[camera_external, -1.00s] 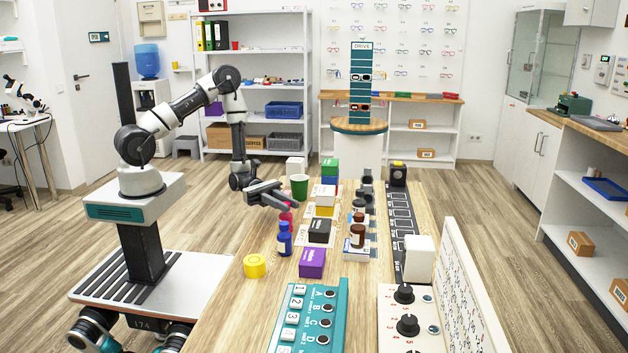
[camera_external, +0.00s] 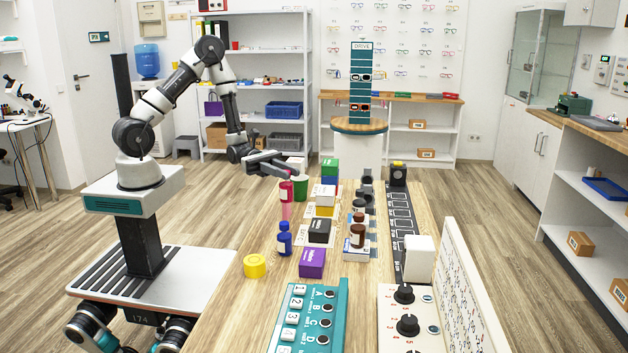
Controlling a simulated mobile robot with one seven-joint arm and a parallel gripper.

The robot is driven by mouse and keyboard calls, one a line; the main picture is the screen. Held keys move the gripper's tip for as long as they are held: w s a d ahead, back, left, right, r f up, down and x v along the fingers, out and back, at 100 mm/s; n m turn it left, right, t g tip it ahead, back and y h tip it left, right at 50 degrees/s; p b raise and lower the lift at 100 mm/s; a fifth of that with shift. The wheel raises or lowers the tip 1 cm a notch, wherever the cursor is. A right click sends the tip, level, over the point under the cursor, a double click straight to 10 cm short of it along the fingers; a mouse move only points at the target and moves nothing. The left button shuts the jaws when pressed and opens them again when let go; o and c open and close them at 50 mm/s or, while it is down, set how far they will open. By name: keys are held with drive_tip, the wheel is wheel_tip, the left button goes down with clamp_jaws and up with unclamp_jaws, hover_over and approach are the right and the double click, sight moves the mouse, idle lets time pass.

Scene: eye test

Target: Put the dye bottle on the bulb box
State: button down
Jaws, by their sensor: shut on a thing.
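The dye bottle, which I take to be the red-pink bottle with a pale label (camera_external: 286,191), hangs upright under the jaws of my gripper (camera_external: 286,173). My gripper is shut on its top, and the bottle is above the table. A paler pink patch (camera_external: 286,211) shows directly below it; I cannot tell what it is. I cannot tell for sure which box is the bulb box: a purple box (camera_external: 311,263), a black box (camera_external: 319,231), a yellow box (camera_external: 324,211) and a white box (camera_external: 325,195) stand in a row to the right. Their labels are too small to read.
A blue bottle (camera_external: 284,240) and a yellow round tub (camera_external: 255,266) stand nearer on the wooden table (camera_external: 240,300). A green cup (camera_external: 300,187) stands just right of the held bottle. Green and blue boxes (camera_external: 329,168) and brown bottles (camera_external: 357,235) stand further right.

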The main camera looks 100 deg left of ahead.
drive_tip(key=s+a+r+n+t+y+p, duration=0.1)
drive_tip(key=a+r+n+y, duration=0.25)
drive_tip(key=a, duration=0.85)
drive_tip(key=s+a+r+n+t+y, duration=0.2)
drive_tip(key=a+r+y, duration=0.2)
drive_tip(key=a, duration=0.8)
drive_tip(key=s+a+r+n+t+y+p, duration=0.1)
drive_tip(key=a+r+n+y, duration=0.2)
drive_tip(key=a, duration=1)
drive_tip(key=shift+m+y, duration=0.35)
drive_tip(key=shift+y, duration=0.1)
drive_tip(key=shift+s+a+f+b, duration=0.1)
drive_tip(key=shift+f+b, duration=0.35)
drive_tip(key=shift+f, duration=2)
drive_tip(key=shift+a+f+b, duration=0.1)
drive_tip(key=shift+f+b, duration=0.35)
drive_tip(key=shift+f, duration=2)
drive_tip(key=shift+f, duration=0.1)
drive_tip(key=shift+f, duration=0.1)
drive_tip(key=c, duration=1.6)
unclamp_jaws()
drive_tip(key=shift+o, duration=0.2)
